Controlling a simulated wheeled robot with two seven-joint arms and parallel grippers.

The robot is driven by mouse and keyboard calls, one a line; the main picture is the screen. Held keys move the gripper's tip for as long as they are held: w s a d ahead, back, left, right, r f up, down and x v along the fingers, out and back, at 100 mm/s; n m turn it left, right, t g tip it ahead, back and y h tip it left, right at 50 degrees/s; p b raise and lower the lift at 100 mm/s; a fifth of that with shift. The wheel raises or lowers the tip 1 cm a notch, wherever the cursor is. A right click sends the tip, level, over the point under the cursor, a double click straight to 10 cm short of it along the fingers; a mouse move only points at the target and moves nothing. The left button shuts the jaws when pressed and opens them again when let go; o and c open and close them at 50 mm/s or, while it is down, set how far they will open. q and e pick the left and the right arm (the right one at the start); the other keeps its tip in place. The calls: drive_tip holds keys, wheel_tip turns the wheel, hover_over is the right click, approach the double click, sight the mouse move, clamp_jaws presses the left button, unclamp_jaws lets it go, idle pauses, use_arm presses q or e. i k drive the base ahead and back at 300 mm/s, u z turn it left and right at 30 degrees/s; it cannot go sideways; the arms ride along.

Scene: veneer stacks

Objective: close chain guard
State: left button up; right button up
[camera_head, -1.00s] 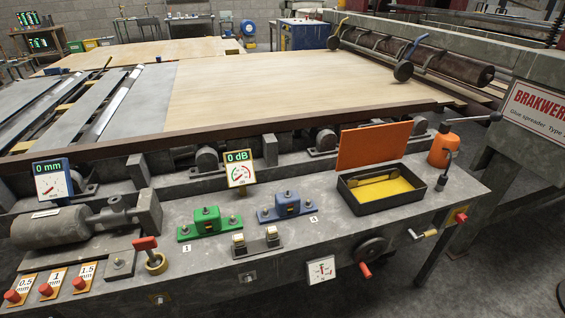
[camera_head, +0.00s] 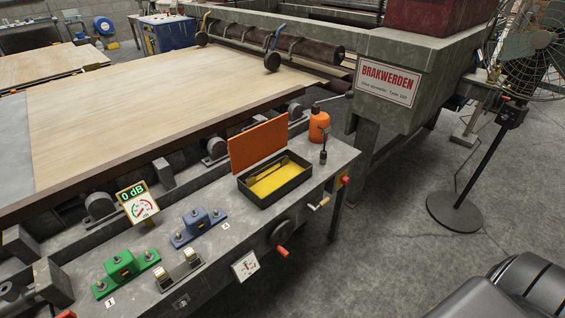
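No part is labelled as the chain guard, and I cannot tell for sure which one it is. An orange panel (camera_head: 258,146) stands upright and open along the back edge of a black open box (camera_head: 267,198). The box has a yellow inside (camera_head: 277,178) with a bar-like part lying in it. Both are on the right end of the grey machine bench (camera_head: 226,226). Neither of my grippers is in view.
An orange bottle (camera_head: 319,126) and a small lever stand right of the box. A crank with a red handle (camera_head: 282,251) juts from the bench front. A fan stand (camera_head: 455,210) is on the right. The grey floor (camera_head: 375,245) between is clear.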

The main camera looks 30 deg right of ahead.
sight(246, 149)
drive_tip(key=z, duration=0.05)
drive_tip(key=k, duration=0.45)
drive_tip(key=z, duration=0.5)
drive_tip(key=i, duration=1.25)
drive_tip(key=z, duration=0.55)
